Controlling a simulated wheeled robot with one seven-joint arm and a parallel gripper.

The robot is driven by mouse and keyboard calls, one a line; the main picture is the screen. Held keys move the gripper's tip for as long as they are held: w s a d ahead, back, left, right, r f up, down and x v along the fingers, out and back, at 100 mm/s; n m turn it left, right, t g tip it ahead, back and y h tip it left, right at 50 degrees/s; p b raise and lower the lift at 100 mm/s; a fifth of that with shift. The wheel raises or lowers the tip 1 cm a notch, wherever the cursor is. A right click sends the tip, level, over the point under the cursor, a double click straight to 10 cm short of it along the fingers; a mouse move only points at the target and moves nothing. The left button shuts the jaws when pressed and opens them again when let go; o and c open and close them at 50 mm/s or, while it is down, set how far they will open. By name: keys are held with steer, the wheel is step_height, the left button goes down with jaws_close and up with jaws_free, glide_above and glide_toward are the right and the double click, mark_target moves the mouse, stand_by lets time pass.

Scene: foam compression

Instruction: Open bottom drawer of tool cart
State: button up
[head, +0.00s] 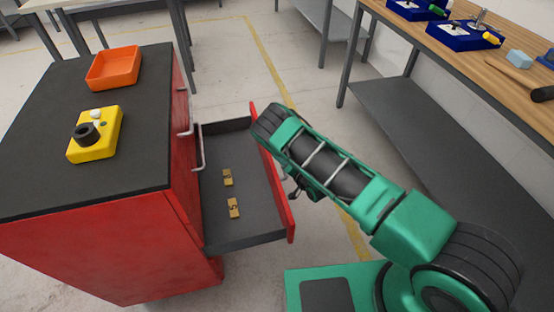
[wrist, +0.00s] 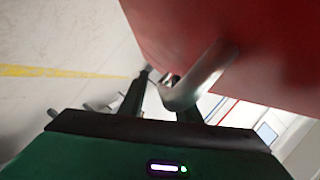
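The red tool cart (head: 100,245) stands at the left with a dark top. Its bottom drawer (head: 246,190) is pulled well out, and its red front (head: 272,170) faces right. Two small brass-coloured pieces (head: 233,207) lie inside it. My gripper (head: 297,190) is at the outer side of that front, mostly hidden behind my arm in the head view. In the wrist view the silver drawer handle (wrist: 205,78) sticks out from the red front, close to my fingers (wrist: 157,100). The fingers stand apart, with a gap between them; the handle overlaps the right one.
An orange tray (head: 114,67) and a yellow block with a black knob (head: 95,135) sit on the cart. Upper drawers with silver handles look shut. A wooden workbench (head: 460,55) with a grey lower shelf stands at the right. Floor shows beyond the drawer.

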steer(key=shift+r, duration=0.1)
steer(key=v, duration=1)
steer(key=shift+s+d, duration=0.2)
steer(key=shift+s, duration=0.1)
